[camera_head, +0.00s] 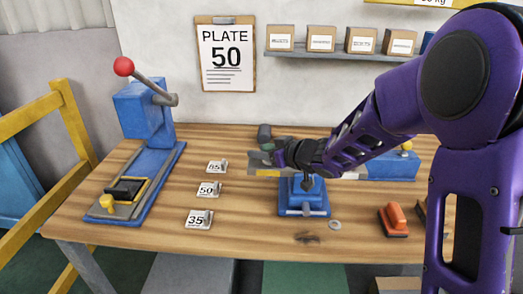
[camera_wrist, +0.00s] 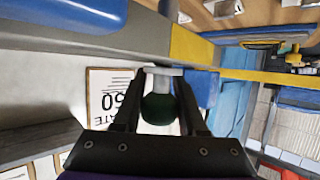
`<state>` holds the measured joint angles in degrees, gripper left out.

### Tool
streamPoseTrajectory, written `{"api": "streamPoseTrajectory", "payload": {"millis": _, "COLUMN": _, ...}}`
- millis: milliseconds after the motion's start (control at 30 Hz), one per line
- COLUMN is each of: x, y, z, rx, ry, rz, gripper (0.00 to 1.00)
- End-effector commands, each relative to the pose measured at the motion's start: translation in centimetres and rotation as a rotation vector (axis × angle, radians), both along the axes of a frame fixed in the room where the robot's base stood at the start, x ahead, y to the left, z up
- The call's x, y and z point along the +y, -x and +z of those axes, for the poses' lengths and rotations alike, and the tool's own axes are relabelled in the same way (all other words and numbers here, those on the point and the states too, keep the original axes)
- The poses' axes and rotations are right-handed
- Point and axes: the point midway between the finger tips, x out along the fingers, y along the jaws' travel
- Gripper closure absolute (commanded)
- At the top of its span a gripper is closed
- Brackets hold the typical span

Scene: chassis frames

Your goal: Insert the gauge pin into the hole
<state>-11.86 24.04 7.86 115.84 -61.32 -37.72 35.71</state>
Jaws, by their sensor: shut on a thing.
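My gripper (camera_head: 277,156) is above the middle of the wooden table, at the end of my purple arm. In the wrist view, its fingers (camera_wrist: 162,88) are shut on a pale grey pin-like piece (camera_wrist: 163,82) with a dark green round knob (camera_wrist: 160,112); I take this for the gauge pin. The pin's far end is at a grey and yellow bar (camera_wrist: 205,50); whether they touch, I cannot tell. In the head view, a grey and yellow piece (camera_head: 266,172) shows beside the gripper, above a blue stand (camera_head: 305,197). I cannot make out the hole.
Cards marked 85 (camera_head: 216,167), 50 (camera_head: 208,190) and 35 (camera_head: 198,219) lie left of the gripper. A blue lever press (camera_head: 146,110) stands at the left. An orange-handled block (camera_head: 393,220) and a ring (camera_head: 335,225) lie front right. A clipboard (camera_head: 226,60) reads PLATE 50.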

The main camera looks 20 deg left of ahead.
Motion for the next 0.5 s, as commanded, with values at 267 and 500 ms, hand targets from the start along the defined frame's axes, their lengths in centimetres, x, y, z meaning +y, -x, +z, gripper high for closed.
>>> {"api": "streamPoseTrajectory", "payload": {"millis": 267, "x": 0.01, "y": -0.02, "z": -0.12, "rx": -0.001, "ry": -0.001, "rz": 0.000, "gripper": 0.27}}
{"api": "streamPoseTrajectory", "payload": {"millis": 500, "x": -0.02, "y": 0.00, "z": -0.20, "rx": 0.001, "ry": 0.000, "rz": 0.000, "gripper": 0.24}}
